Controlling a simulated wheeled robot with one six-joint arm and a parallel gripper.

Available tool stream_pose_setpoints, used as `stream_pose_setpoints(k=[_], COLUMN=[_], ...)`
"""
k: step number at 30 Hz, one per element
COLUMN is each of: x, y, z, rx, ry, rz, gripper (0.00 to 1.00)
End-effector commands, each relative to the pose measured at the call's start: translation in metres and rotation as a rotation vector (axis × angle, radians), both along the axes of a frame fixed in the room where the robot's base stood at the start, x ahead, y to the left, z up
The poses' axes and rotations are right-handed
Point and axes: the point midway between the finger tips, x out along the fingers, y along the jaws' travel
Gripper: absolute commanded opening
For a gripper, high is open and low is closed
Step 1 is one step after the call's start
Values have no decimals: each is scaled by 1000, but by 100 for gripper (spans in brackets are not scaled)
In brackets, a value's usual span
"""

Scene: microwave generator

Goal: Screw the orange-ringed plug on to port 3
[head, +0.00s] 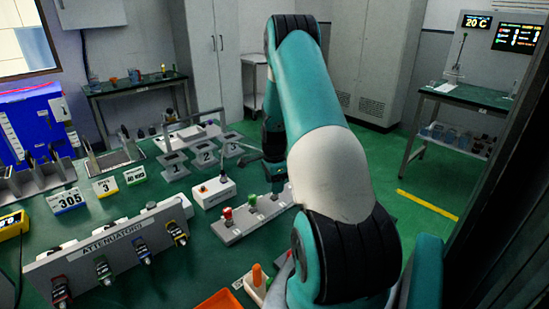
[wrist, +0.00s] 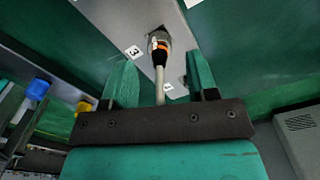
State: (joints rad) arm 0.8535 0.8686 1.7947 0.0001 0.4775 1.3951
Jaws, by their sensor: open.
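The orange-ringed plug (wrist: 160,44) shows in the wrist view at the port beside the label 3 (wrist: 133,52) on a pale grey strip (wrist: 181,72). Its pale cable runs back between my fingers. I cannot tell how far the plug is seated on the port. My gripper (wrist: 161,76) is open, one teal finger on each side of the cable, with gaps on both sides. In the head view the port strip (head: 232,235) stands on the green bench, and my arm hides part of the area around my gripper.
A red-topped connector (head: 227,214) and a green-topped one (head: 252,200) stand on the strip. A white box (head: 213,192) is behind it. The attenuator rack (head: 110,240) is at left. An orange tray (head: 222,301) and a white block with an orange peg (head: 257,280) are in front.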

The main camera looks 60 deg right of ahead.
Motion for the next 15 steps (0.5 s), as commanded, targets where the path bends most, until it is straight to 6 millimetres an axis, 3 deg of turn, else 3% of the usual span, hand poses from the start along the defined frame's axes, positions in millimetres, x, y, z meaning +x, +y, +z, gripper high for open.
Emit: stream_pose_setpoints(k=[9,15], x=[0,0], y=[-1,-1], z=[82,124], rx=[-5,-3], ry=[-4,-2], rz=[-1,-1], gripper=[53,53])
